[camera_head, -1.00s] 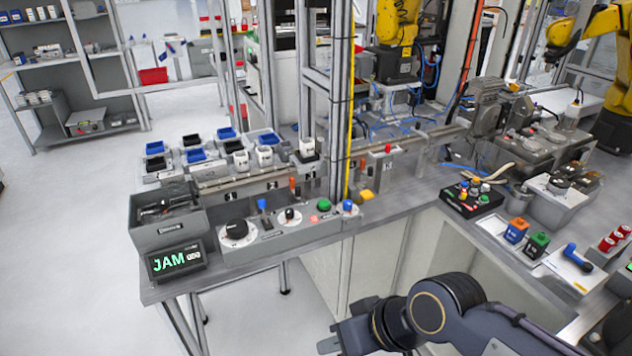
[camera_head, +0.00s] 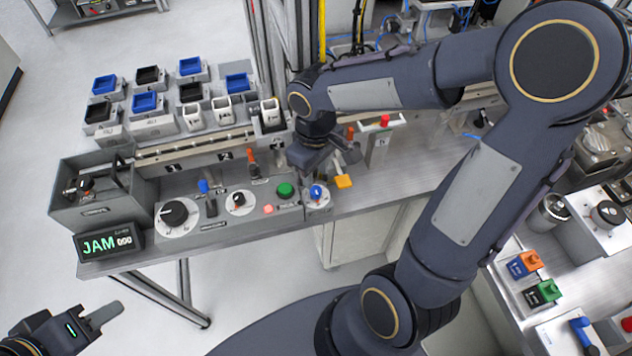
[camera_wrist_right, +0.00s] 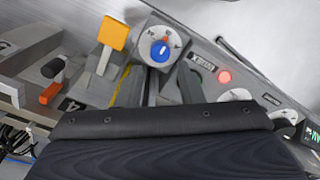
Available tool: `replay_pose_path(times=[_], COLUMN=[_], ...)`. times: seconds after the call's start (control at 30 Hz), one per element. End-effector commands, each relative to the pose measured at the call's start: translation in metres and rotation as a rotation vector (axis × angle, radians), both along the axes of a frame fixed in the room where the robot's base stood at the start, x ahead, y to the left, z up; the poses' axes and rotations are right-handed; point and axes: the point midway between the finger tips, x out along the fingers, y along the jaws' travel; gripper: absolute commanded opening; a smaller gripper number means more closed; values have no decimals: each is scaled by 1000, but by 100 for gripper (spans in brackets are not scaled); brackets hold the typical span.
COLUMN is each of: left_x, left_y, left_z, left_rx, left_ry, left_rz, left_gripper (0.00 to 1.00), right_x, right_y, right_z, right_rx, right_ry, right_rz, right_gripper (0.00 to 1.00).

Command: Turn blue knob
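The blue knob (camera_head: 317,193) sits on a round white dial at the right end of the grey control panel (camera_head: 222,222). In the right wrist view the blue knob (camera_wrist_right: 160,51) shows above the gripper, on a dial with an orange mark at its top. My right gripper (camera_head: 325,172) hangs just behind and above the knob, pointing down. Its fingers look apart, with nothing held, and do not appear to touch the knob. My left gripper (camera_head: 98,317) is low at the left, away from the bench; its finger spacing is unclear.
A yellow part (camera_head: 343,181) is right of the knob. A green button (camera_head: 286,190), a pink button (camera_head: 268,209) and black knobs are left of it. A JAM display (camera_head: 108,243) and grey bin (camera_head: 95,190) stand at the left end. Small bins are behind.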

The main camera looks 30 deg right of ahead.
Motion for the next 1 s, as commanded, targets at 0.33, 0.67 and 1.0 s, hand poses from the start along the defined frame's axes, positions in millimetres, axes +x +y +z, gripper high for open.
replay_pose_path(times=[0.33,0.67,1.0], left_x=[0,0,0], left_y=[0,0,0], left_z=[-1,-1,-1], left_rx=[0,0,0], left_ry=[0,0,0], left_rz=[0,0,0], left_gripper=[36,36,36], right_x=[-1,-1,-1], right_y=[0,0,0], right_z=[-52,-59,-59], right_rx=[1,1,1], right_ry=[4,0,-1], right_rz=[-1,-3,-3], right_gripper=[34,34,2])
